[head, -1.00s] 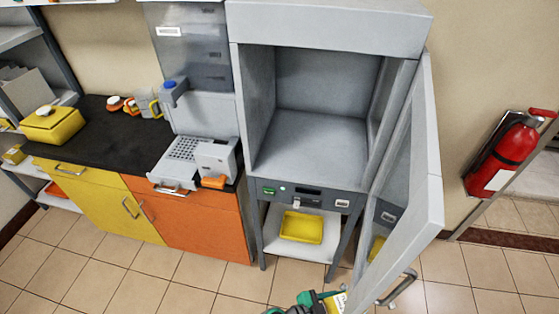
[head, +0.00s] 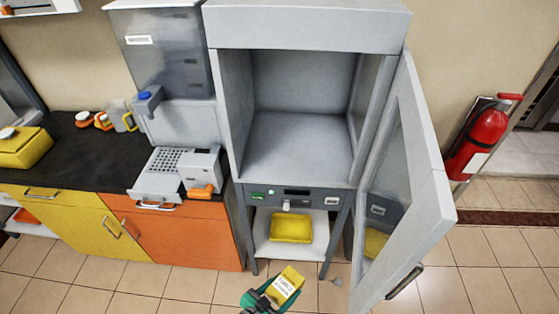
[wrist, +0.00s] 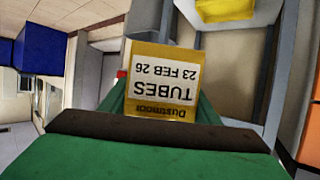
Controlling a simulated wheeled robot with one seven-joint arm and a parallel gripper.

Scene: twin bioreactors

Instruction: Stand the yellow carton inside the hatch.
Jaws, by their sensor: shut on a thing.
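The yellow carton (head: 286,286) is in my gripper (head: 264,296) at the bottom of the head view, low in front of the cabinet. In the wrist view the carton (wrist: 162,80) shows a white label, upside down, reading "TUBES 23 FEB 26". The green fingers of my gripper (wrist: 160,125) are shut on it. The hatch (head: 298,140) is the grey cabinet with an empty interior and a bare floor. Its glazed door (head: 405,180) stands open to the right. The carton is outside the hatch, below its floor level.
A yellow tray (head: 291,228) sits on the shelf under the hatch. Left are a black counter (head: 80,160) with a yellow container (head: 22,147), and a grey dispenser (head: 165,60). A red fire extinguisher (head: 480,140) hangs at right. The open door's handle (head: 404,282) juts forward.

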